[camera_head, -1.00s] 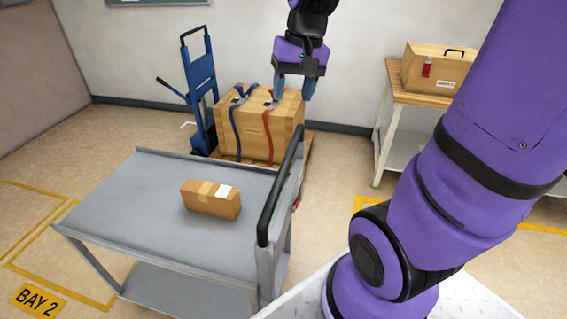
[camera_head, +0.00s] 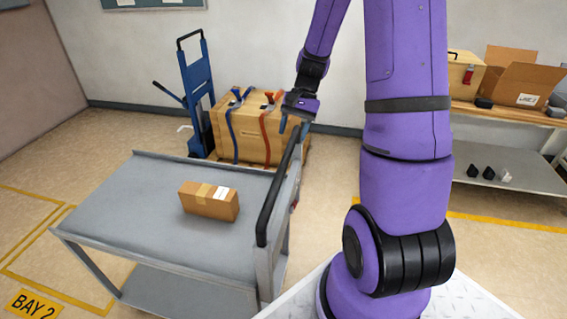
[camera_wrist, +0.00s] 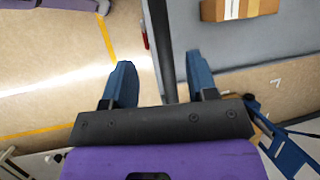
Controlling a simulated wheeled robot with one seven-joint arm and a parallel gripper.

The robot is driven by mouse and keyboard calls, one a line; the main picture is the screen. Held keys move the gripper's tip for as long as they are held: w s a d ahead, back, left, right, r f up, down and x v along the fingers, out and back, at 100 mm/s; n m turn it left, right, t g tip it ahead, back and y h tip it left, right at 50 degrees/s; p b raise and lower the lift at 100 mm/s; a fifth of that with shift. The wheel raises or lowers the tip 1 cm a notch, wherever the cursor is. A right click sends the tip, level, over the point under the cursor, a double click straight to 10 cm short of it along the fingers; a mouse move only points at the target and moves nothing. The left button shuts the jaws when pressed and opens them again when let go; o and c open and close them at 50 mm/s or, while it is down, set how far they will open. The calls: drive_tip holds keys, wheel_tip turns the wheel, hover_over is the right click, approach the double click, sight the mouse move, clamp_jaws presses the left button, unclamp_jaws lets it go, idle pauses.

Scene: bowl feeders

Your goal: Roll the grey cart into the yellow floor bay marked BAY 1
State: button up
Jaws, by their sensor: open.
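The grey cart (camera_head: 125,205) stands in the left half of the head view, with a cardboard box (camera_head: 208,202) on its top shelf. Its black push handle (camera_head: 272,200) runs along the right end. My gripper (camera_head: 293,127) is open near the far end of this handle. In the wrist view, my gripper (camera_wrist: 160,74) has its two blue fingers spread, with the dark handle bar (camera_wrist: 158,40) showing between them; I cannot tell whether they touch it. No BAY 1 marking is readable in either view.
A floor bay labelled BAY 2 (camera_head: 35,303) lies left of the cart. A blue hand truck (camera_head: 197,95) and a strapped crate (camera_head: 240,135) stand behind it. A workbench (camera_head: 515,112) holding boxes is at right, with a yellow floor line (camera_head: 500,222) before it.

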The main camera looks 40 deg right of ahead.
sight(284, 163)
drive_tip(key=x, duration=0.9)
drive_tip(key=shift+a+f, duration=0.2)
drive_tip(key=shift+f, duration=0.15)
clamp_jaws()
